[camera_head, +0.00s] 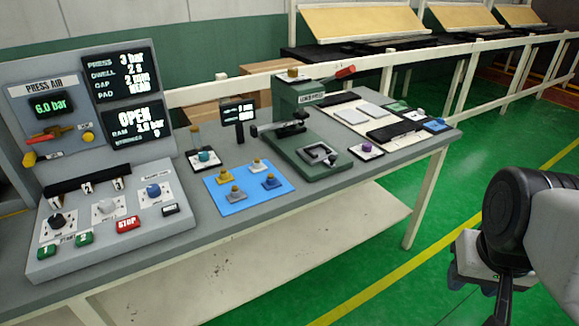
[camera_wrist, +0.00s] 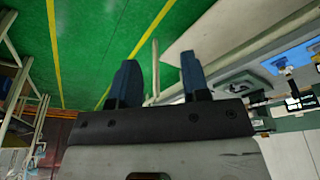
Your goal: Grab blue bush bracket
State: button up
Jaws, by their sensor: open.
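My gripper is at the far right of the head view, off the bench's right end and well apart from the bracket. In the wrist view its two dark fingers (camera_wrist: 160,82) are spread, with nothing between them.
A control panel (camera_head: 100,215) with displays fills the bench's left. A small part with a purple top (camera_head: 367,149) and trays of parts lie to the right. Open green floor lies between bench and gripper.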

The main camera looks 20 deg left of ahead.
jog(key=o, duration=0.4)
jog(key=w+a+f+m+g+y, duration=0.2)
jog(key=w+a+m+y, duration=0.2)
jog(key=w+a, duration=0.7)
jog(key=w+a+f+m+g+y, duration=0.15)
jog(key=w+a+m+y, duration=0.25)
jog(key=w+a, duration=0.65)
jog(key=m+y, duration=0.6)
jog(key=m, duration=0.3)
send_near(272, 181)
jog(key=shift+w+a+r+t, duration=0.1)
jog(key=shift+a+r+t, duration=0.15)
jog(key=shift+a, duration=0.35)
jog(key=shift+w+a+r+t, duration=0.1)
jog(key=shift+a+r, duration=0.15)
jog(key=shift+a, duration=0.3)
jog(key=shift+w+a+f+m, duration=0.3)
jog(key=shift+a+f+m, duration=0.05)
jog(key=shift+m, duration=0.05)
